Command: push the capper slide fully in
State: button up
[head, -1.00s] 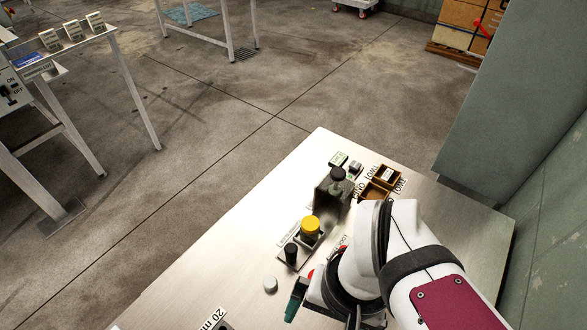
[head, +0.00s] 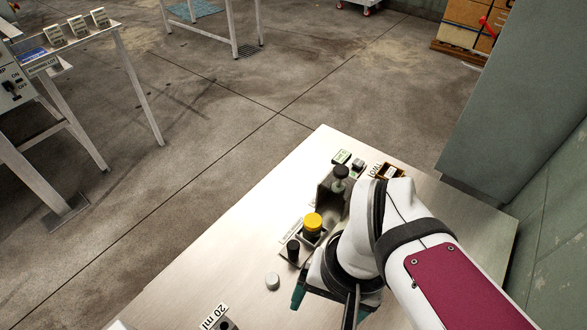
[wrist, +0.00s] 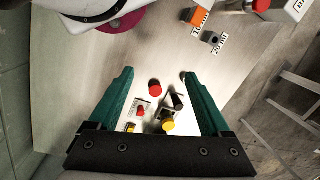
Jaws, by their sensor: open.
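In the head view a grey metal bracket with a black knob on top (head: 340,173) stands on the steel table; it appears to be the capper. In front of it a small plate carries a yellow cap (head: 312,222) and an upright black knob (head: 293,247), possibly the slide's handle. How far in the slide sits I cannot tell. In the wrist view my gripper (wrist: 157,73) has its green fingers wide apart, with nothing held. The black knob (wrist: 177,101) and yellow cap (wrist: 168,125) show between the fingers, farther off. In the head view my arm hides most of the gripper.
A loose white disc (head: 272,281) lies left of my gripper. A red cap (wrist: 155,88) shows between the fingers in the wrist view. A brown bin (head: 390,171) sits behind my arm. A 20 ml label (head: 213,317) lies near the front.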

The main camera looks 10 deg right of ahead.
jog(key=w+n, duration=0.1)
jog(key=w, duration=0.4)
jog(key=w+n, duration=0.1)
jog(key=w, duration=0.4)
jog(key=shift+w+a+f+n+h, duration=0.1)
jog(key=shift+w+a+n+h, duration=0.05)
jog(key=shift+w+n+h, duration=0.25)
jog(key=shift+c, duration=0.8)
jog(key=n, duration=0.2)
send_near(293, 244)
jog(key=shift+h, duration=0.4)
jog(key=f, duration=1)
jog(key=shift+s+a+f, duration=0.2)
jog(key=shift+a+f, duration=0.15)
jog(key=shift+f, duration=0.05)
grip_shut()
